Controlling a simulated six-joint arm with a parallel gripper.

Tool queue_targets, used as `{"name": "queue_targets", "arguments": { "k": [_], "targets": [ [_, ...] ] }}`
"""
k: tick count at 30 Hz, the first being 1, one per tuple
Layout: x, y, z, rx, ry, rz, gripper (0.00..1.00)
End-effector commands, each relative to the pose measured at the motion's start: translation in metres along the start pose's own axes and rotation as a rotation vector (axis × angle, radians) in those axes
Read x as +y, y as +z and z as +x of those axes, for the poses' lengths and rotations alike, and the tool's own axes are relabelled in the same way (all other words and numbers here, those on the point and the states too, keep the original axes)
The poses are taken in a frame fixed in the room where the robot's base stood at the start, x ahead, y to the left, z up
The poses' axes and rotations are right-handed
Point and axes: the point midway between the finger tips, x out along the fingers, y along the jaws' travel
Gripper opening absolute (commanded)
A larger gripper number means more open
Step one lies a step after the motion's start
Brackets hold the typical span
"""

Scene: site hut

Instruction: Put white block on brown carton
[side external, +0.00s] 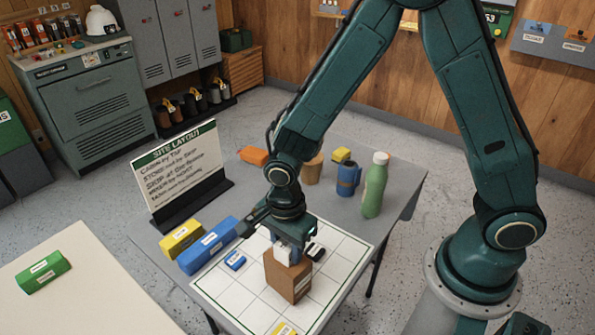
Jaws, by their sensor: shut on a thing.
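The brown carton (287,280) stands upright on the white gridded board (340,270). The white block (283,254) is at the top of the carton, between the fingers of my gripper (288,248). My gripper points down and is shut on the white block. The block looks to be at the carton's top face, but I cannot tell whether it rests on it or hangs just above. The fingers partly hide the block.
Near the carton lie a small blue block (235,260) and a black-and-white block (315,252). Blue (208,246) and yellow (181,241) boxes lie left. A sign (178,170), green bottle (374,186) and blue mug (347,180) stand behind. The board's right side is clear.

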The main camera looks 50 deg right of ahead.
Motion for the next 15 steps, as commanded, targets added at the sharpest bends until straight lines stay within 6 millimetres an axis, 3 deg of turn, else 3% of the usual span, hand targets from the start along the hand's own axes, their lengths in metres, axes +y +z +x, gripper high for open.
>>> {"name": "queue_targets", "arguments": {
  "k": [8, 9, 12, 15],
  "targets": [
    [-0.0002, 0.0001, 0.0027, 0.000, 0.000, 0.000, 0.12],
    [-0.0002, 0.0001, 0.0032, 0.000, -0.001, 0.000, 0.38],
    [-0.0003, 0.0001, 0.0029, 0.000, -0.001, 0.000, 0.58],
    [-0.0002, 0.0001, 0.0029, 0.000, -0.001, 0.000, 0.58]
  ]
}}
